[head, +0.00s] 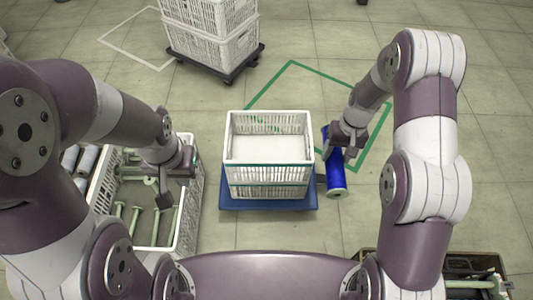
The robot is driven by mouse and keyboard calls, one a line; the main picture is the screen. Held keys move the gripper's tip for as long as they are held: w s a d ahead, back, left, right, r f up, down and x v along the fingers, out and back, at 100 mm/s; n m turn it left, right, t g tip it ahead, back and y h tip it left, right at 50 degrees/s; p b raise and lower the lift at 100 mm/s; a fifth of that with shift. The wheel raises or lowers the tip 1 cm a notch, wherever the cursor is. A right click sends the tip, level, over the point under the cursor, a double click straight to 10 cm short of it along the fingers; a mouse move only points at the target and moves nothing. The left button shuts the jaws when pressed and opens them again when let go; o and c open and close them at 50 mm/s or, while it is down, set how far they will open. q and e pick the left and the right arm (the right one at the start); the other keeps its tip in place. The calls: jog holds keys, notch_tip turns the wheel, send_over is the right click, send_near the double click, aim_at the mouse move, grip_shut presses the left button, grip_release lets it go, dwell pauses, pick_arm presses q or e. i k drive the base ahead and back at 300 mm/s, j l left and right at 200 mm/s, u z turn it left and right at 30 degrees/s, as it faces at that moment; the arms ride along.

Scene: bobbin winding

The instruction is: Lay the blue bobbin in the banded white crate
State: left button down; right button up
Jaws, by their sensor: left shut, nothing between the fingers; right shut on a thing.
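The blue bobbin (336,180) has a blue body with pale ends. My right gripper (340,152) is shut around it and covers its middle. The bobbin is just right of the white crate (267,181), outside its wall. I cannot tell its exact height above the floor. The white crate has a thin dark band around its wall and looks empty inside. It stands on a blue base in the middle of the view. My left gripper (165,200) is shut and empty, over the crate at the left.
A white crate (193,209) at the left holds pale rolls and green bobbins. Stacked white crates (212,35) stand on a dark dolly at the back. A dark box (487,262) with assorted parts is at the lower right. A green floor outline (310,68) lies behind the banded crate.

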aim_at(268, 145)
jog(key=i+j, duration=0.15)
jog(key=i, duration=0.2)
jog(key=i+j, duration=0.2)
jog(key=i, duration=0.2)
jog(key=i+j, duration=0.15)
jog(key=i, duration=0.2)
